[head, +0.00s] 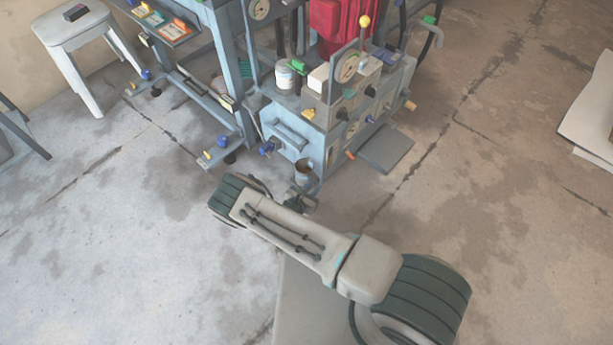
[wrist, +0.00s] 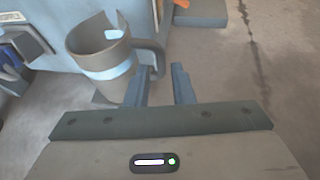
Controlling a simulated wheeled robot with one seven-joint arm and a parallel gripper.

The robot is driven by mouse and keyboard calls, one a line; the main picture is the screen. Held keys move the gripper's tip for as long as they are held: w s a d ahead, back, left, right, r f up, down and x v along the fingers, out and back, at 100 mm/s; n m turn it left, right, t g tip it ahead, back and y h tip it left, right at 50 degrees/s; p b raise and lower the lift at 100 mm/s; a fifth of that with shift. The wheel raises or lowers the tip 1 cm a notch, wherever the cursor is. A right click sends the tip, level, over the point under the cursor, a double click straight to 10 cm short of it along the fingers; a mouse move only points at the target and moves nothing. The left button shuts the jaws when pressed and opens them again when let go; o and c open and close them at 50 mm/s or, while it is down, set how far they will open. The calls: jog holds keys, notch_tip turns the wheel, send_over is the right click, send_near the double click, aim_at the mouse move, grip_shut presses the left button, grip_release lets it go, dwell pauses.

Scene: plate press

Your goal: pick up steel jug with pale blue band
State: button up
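The steel jug with a pale blue band (wrist: 88,62) stands upright at the left of the wrist view, with its handle (wrist: 157,52) on its right side. My gripper (wrist: 158,68) is open, its two fingers apart and pointing towards the handle. The handle shows just beyond and between the fingertips; I cannot tell whether it is inside the gap. The left finger overlaps the jug's right side in the picture. In the head view the jug (head: 304,170) is small, close to the front of the press, and my gripper (head: 303,197) is just in front of it, partly hidden by my arm.
The blue-grey press (head: 300,125) stands right behind the jug, with knobs and levers sticking out. A flat grey plate (head: 385,149) juts out low on its right. A blue frame (head: 200,80) and a white stool (head: 75,30) stand left. The floor around is mostly clear.

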aim_at(317, 183)
jog(key=b+x, duration=0.2)
jog(key=x, duration=0.2)
jog(key=shift+w+d+f, duration=0.15)
jog(key=shift+d+f, duration=0.1)
jog(key=shift+f, duration=0.05)
jog(key=shift+w+r, duration=0.1)
jog(key=shift+w, duration=0.05)
grip_shut()
jog(key=shift+r, duration=0.15)
